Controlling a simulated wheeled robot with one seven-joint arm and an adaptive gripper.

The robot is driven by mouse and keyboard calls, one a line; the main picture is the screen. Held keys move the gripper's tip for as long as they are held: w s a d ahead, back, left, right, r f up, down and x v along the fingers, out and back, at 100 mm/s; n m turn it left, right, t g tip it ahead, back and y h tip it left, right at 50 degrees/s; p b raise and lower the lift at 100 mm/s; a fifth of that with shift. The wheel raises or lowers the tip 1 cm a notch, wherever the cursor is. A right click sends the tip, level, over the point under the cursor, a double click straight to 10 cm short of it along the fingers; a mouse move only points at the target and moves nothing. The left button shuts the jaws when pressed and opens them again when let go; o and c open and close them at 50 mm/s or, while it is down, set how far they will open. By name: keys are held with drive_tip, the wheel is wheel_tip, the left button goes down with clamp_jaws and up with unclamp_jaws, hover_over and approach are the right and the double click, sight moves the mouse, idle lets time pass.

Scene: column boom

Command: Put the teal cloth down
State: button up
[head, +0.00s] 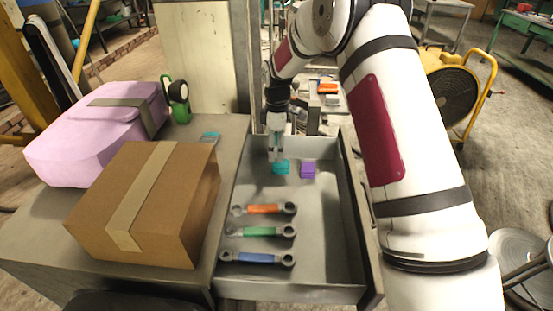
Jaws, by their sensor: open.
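The teal cloth (281,168) is a small folded-looking piece at the back of the open grey drawer (325,270). My gripper (276,156) points down into the drawer, its fingertips at or just above the cloth. The gripper is open. Whether the fingers touch the cloth cannot be told from this view. A small purple piece (308,169) lies just right of the teal cloth, apart from it.
Orange (263,209), green (263,231) and blue (257,258) wrenches lie in the drawer's front left. Left of the drawer, the worktop holds a cardboard box (130,215), a pink case (80,145), a green tape-like item (179,100) and a small teal-topped item (209,137). The drawer's right side is bare.

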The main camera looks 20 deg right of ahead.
sight(277, 163)
drive_tip(key=s+d+r+m+t, duration=0.1)
drive_tip(key=s+r+m, duration=0.2)
drive_tip(key=s+r, duration=0.75)
drive_tip(key=s+r+m+t, duration=0.1)
drive_tip(key=s+r+m, duration=0.2)
drive_tip(key=s+r, duration=0.7)
drive_tip(key=s+r+m+t, duration=0.1)
drive_tip(key=s+m, duration=0.7)
drive_tip(key=s, duration=1.3)
drive_tip(key=shift+s+d+r+t, duration=0.15)
drive_tip(key=shift+d+r+t, duration=0.15)
drive_tip(key=shift+r, duration=0.6)
drive_tip(key=shift+r+p, duration=0.45)
drive_tip(key=shift+r, duration=0.4)
